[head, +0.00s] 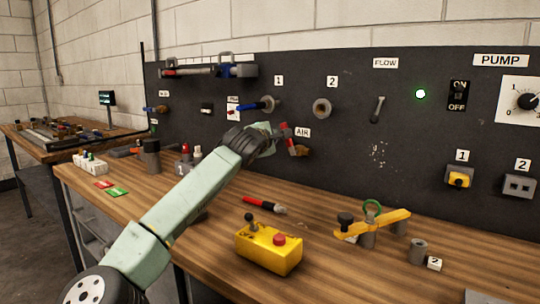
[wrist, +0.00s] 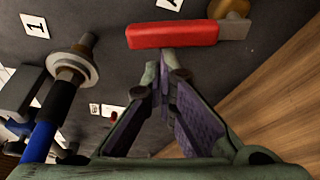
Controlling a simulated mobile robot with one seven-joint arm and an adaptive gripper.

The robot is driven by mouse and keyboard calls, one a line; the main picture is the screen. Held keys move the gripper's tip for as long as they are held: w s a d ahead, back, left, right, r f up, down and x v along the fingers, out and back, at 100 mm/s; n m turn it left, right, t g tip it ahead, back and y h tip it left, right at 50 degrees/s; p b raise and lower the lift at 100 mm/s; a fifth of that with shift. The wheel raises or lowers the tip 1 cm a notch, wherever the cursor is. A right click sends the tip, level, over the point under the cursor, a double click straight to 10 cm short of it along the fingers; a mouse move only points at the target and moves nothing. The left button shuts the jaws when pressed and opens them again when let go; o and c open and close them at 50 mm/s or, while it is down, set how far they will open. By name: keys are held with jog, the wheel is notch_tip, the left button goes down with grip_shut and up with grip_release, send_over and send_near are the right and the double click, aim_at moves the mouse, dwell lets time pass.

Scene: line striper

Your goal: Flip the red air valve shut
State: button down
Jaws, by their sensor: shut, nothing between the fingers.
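The red air valve handle (wrist: 172,35) runs across the top of the wrist view, with its brass valve body (wrist: 236,28) at its right end. In the head view the handle (head: 291,147) shows just right of my gripper, with the brass body (head: 304,153) below the AIR label (head: 303,132). My gripper (wrist: 165,72) is shut and empty. Its fingertips are right by the handle's edge near the middle; I cannot tell whether they touch it. In the head view my gripper (head: 279,132) partly hides the handle.
A blue-handled fitting (wrist: 58,105) sticks out of the black panel on the left of the wrist view. The wooden bench (head: 330,280) lies below, with a yellow control box (head: 268,252), a red pen-like tool (head: 263,205) and a yellow lever piece (head: 378,222).

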jog(key=shift+s+d+r+m+t+b, duration=0.2)
jog(key=shift+d+m+b, duration=0.1)
jog(key=shift+m+b, duration=0.4)
jog(key=shift+s+d+r+m+t+b, duration=0.25)
jog(key=shift+m+b, duration=0.2)
jog(key=shift+b, duration=0.5)
jog(key=shift+s+d+r+m+t+b, duration=0.2)
jog(key=shift+d+m+b, duration=0.15)
jog(key=shift+m+b, duration=0.35)
jog(key=shift+a, duration=0.1)
